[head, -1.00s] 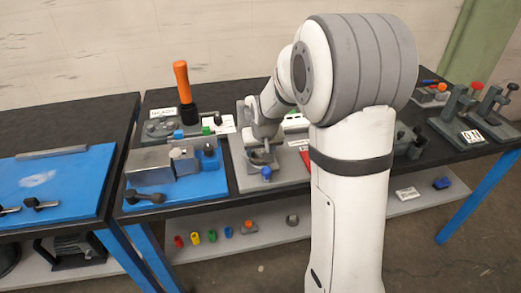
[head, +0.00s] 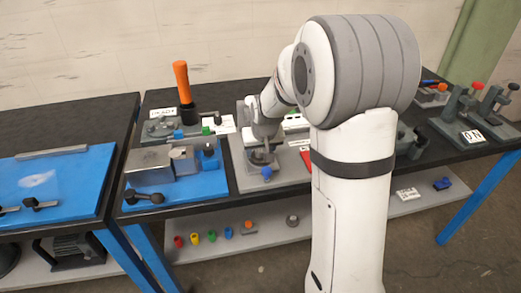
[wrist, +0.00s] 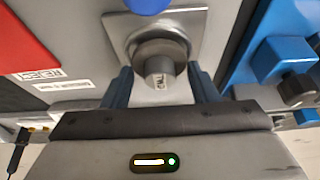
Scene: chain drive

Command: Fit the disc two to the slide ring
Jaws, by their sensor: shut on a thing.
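In the wrist view my gripper (wrist: 161,82) has its two dark blue fingers on either side of a grey round part (wrist: 158,47) with a small white label on its end. The fingers are shut on this part. It sits over a light grey square plate (wrist: 190,22) and seems close to it; whether it touches cannot be told. Which part is the disc two and which the slide ring cannot be read for certain. In the head view my gripper (head: 262,157) is low over the grey board (head: 242,180), and the held part is hardly visible.
A blue knob (wrist: 147,4) is just beyond the plate. A blue fixture (wrist: 287,55) stands to the right, and a red panel (wrist: 22,45) lies to the left. In the head view a metal block (head: 150,165) and an orange-handled tool (head: 184,90) stand to the left.

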